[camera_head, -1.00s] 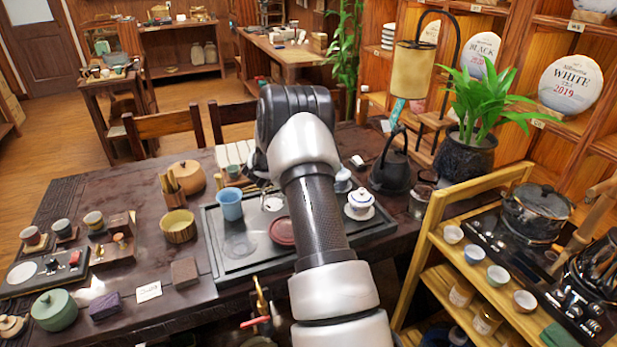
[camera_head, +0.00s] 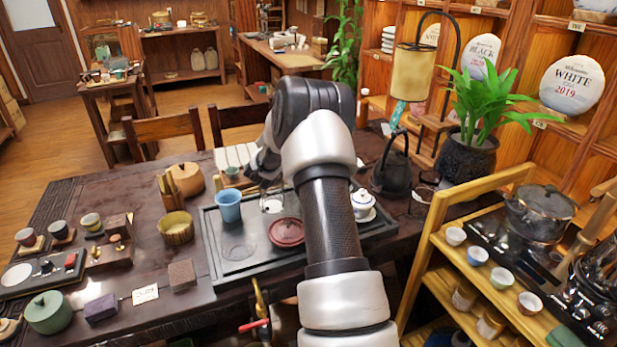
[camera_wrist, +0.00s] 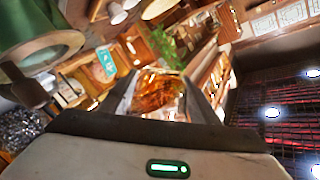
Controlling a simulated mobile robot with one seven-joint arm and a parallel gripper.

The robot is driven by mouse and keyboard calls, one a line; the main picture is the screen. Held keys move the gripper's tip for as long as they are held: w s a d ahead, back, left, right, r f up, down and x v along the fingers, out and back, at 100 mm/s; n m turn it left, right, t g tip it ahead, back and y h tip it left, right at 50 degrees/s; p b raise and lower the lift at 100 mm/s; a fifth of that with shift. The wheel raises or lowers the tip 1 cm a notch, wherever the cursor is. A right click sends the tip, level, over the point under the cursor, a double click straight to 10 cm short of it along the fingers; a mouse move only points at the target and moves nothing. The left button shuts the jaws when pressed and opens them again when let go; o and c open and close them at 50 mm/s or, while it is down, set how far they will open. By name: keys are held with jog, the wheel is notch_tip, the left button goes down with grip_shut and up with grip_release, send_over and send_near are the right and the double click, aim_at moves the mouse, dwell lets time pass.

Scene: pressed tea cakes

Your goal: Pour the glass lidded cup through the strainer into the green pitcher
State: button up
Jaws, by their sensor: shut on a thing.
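In the wrist view my gripper (camera_wrist: 160,100) is shut on the glass cup (camera_wrist: 158,88), which holds amber tea. The wrist picture is strongly tilted. I cannot tell where the strainer sits. In the head view my gripper (camera_head: 268,172) is small and dark above the back of the tea tray, left of my arm.
A black kettle (camera_head: 392,175) stands at right. A bamboo shelf (camera_head: 432,235) flanks the table.

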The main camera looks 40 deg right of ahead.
jog(key=shift+a+r, duration=0.15)
jog(key=shift+a, duration=0.05)
jog(key=shift+w+r+m+t+h+b, duration=0.15)
jog(key=shift+r+m+t+h+b, duration=0.25)
jog(key=shift+m+b, duration=0.9)
jog(key=shift+s+a+r+b, duration=0.1)
jog(key=shift+s+r+b, duration=0.1)
jog(key=shift+r+b, duration=0.15)
dwell(0.5)
jog(key=shift+s+m, duration=0.1)
jog(key=shift+m, duration=0.4)
jog(key=shift+t+b, duration=0.3)
jog(key=shift+b, duration=0.15)
jog(key=shift+s+r+m+h, duration=0.15)
jog(key=shift+r+m+h, duration=0.15)
jog(key=shift+m, duration=0.1)
jog(key=shift+s+d+r+m+h+b, duration=0.1)
jog(key=shift+s+d+m+h+b, duration=0.2)
jog(key=shift+m+b, duration=0.25)
